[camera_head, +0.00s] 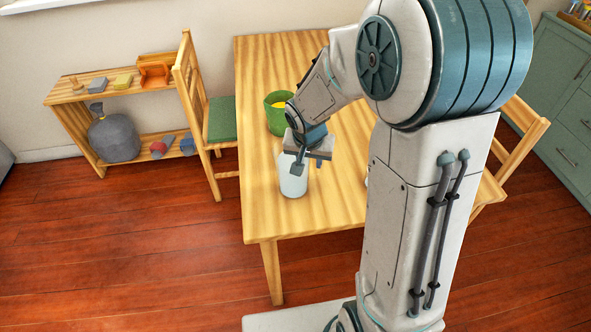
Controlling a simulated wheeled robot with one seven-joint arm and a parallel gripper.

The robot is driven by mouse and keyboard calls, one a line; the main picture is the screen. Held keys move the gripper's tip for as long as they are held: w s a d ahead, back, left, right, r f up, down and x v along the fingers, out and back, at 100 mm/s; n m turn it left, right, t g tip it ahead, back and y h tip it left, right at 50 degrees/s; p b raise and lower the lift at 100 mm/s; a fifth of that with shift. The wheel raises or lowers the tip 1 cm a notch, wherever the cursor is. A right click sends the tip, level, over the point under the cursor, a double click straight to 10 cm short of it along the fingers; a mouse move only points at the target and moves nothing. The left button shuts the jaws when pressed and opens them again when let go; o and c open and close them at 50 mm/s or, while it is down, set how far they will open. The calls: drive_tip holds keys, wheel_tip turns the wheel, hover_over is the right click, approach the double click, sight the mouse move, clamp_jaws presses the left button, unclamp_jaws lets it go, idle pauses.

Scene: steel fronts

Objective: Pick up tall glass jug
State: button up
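A pale, whitish jug-like vessel (293,183) stands upright near the front left edge of the wooden table. It looks like the tall glass jug, though its handle and top are not clear. My gripper (300,166) points down at the top of this vessel. One dark finger shows in front of its upper part. The other finger is hidden, so I cannot tell whether the gripper is open, shut or touching it.
A green pot (277,118) with something yellow inside stands behind my gripper on the wooden table (262,212). A chair with a green seat (221,122) is at the left. My arm hides much of the table's right side. A low shelf (77,122) stands by the wall.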

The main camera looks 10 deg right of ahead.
drive_tip(key=shift+w+f, duration=0.15)
drive_tip(key=shift+f, duration=0.5)
clamp_jaws()
drive_tip(key=shift+d, duration=0.1)
idle(0.8)
